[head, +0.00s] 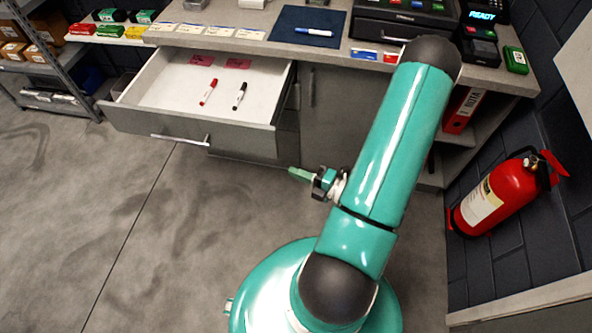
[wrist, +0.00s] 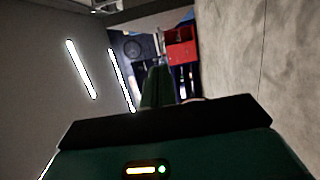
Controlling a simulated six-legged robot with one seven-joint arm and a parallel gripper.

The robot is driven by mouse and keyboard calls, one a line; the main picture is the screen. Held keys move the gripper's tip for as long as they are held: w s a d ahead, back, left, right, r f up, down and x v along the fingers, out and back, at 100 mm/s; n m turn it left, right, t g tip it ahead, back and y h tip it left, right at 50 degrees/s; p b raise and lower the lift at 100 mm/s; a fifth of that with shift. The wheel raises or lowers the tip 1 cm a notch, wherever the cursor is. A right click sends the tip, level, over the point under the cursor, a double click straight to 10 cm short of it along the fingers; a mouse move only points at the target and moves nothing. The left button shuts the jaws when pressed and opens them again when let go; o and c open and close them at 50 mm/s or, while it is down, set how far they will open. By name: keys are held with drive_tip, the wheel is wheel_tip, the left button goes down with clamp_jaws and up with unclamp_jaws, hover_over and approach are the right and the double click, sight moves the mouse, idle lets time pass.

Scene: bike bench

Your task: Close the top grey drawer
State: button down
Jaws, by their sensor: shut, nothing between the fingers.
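The top grey drawer (head: 235,138) is pulled well out of the bench at the left in the head view. Its pale inside shows a red marker (head: 208,92), a black marker (head: 239,96) and two pink labels. A bar handle (head: 180,139) runs along its front face. My gripper (head: 293,171) is shut and empty, to the right of the drawer front and apart from it in the picture, pointing left. In the wrist view its dark green fingers (wrist: 157,88) are together. The drawer cannot be made out in the wrist view.
The bench top (head: 255,18) carries boxes, cards, a dark blue mat (head: 308,24) and a cash register (head: 405,15). A grey cabinet door (head: 345,105) is right of the drawer. A red fire extinguisher (head: 500,195) stands at the right. The floor (head: 110,215) before the drawer is clear.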

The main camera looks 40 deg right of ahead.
sight(277, 152)
drive_tip(key=w, duration=0.9)
drive_tip(key=shift+a, duration=0.3)
drive_tip(key=shift+w+d, duration=0.3)
drive_tip(key=shift+d, duration=0.05)
drive_tip(key=shift+d, duration=0.1)
